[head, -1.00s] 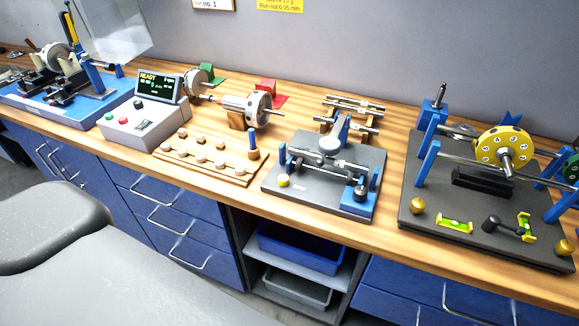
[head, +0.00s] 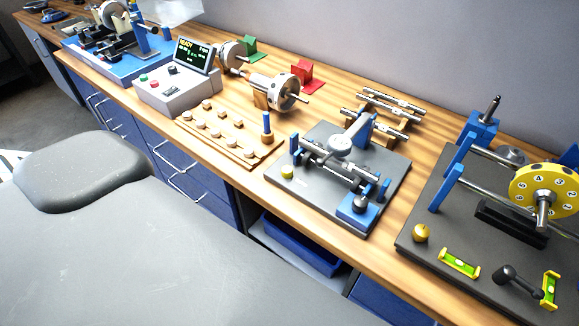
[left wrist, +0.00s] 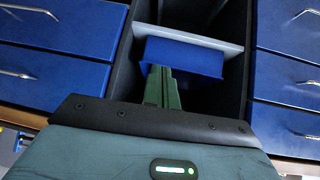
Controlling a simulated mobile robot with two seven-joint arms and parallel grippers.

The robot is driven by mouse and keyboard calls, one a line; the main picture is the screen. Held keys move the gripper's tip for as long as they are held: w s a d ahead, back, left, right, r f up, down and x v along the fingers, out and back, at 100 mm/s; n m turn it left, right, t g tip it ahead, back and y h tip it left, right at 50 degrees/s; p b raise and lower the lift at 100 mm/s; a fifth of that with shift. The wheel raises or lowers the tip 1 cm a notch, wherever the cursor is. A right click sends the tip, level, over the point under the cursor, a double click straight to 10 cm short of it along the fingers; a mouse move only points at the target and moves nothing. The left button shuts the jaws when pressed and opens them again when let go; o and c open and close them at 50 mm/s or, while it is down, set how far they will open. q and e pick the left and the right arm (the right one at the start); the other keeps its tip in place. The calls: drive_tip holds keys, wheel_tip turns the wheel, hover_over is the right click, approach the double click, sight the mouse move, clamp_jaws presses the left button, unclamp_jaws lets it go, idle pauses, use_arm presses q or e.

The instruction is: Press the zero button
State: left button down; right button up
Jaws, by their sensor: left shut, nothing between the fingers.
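The grey control box (head: 180,95) stands at the left part of the bench in the head view, with a lit display (head: 194,55) reading READY. On its top are a green button (head: 143,77), a red button (head: 154,84) and a dark knob (head: 173,70). I cannot read any label to tell which is the zero button. My left gripper (left wrist: 163,72) shows only in the left wrist view, shut and empty, in front of the open shelf bay below the bench. It is away from the control box. My right gripper is not in view.
A wooden tray of small pegs (head: 243,160), a grey fixture plate (head: 320,208) and a plate with a yellow disc (head: 535,190) line the bench. A blue bin (left wrist: 185,57) sits in the shelf bay between blue drawers (left wrist: 60,40).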

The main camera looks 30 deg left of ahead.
use_arm(q)
drive_tip(key=shift+s, duration=0.1)
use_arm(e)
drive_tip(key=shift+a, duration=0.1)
